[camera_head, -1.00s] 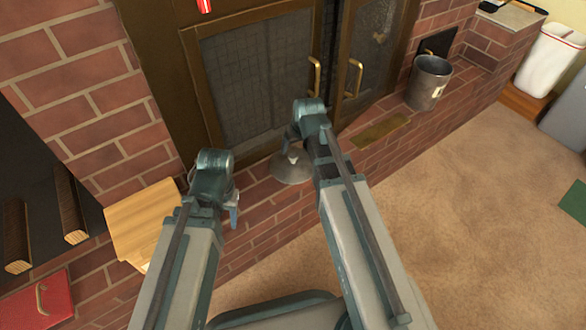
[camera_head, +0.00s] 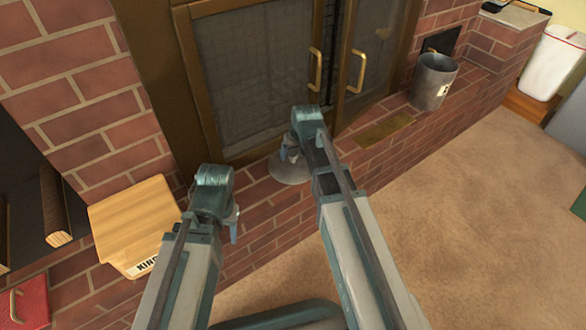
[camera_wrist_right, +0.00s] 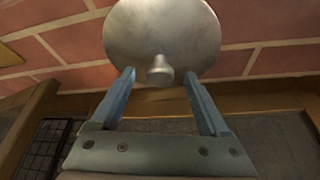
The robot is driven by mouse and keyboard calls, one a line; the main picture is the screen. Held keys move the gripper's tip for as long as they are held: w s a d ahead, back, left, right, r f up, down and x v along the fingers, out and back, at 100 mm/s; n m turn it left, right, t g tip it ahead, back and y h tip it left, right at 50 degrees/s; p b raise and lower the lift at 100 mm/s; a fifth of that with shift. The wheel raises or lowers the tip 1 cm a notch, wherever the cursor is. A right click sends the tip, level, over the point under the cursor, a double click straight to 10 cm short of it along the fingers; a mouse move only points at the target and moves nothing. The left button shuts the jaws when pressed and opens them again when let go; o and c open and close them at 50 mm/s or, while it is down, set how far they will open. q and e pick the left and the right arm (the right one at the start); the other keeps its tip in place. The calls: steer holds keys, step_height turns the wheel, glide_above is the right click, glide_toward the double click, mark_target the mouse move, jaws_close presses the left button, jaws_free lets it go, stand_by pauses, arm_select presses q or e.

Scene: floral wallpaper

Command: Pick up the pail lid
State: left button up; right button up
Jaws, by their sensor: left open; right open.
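The pail lid (camera_head: 288,170) is a round grey metal disc lying on the brick hearth in front of the fireplace doors. In the right wrist view the lid (camera_wrist_right: 160,30) shows its knob (camera_wrist_right: 160,70) between and just beyond my open fingertips. My right gripper (camera_head: 290,152) is at the lid, partly hidden by its own arm; in the wrist view its two blue fingers (camera_wrist_right: 160,92) are apart with nothing held between them. My left gripper (camera_head: 234,228) hangs left of the lid over the hearth, apart from it. A metal pail (camera_head: 433,82) stands upright on the hearth to the right.
Brass-framed fireplace doors (camera_head: 262,75) with handles stand behind the lid. A wooden box (camera_head: 130,215) sits on the hearth at the left, with a red object (camera_head: 30,303) nearby. Carpeted floor (camera_head: 460,230) at the right is clear.

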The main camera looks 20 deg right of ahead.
steer(key=shift+w+f, duration=0.15)
steer(key=shift+f, duration=0.25)
steer(key=shift+r, duration=0.1)
jaws_close()
stand_by(1.0)
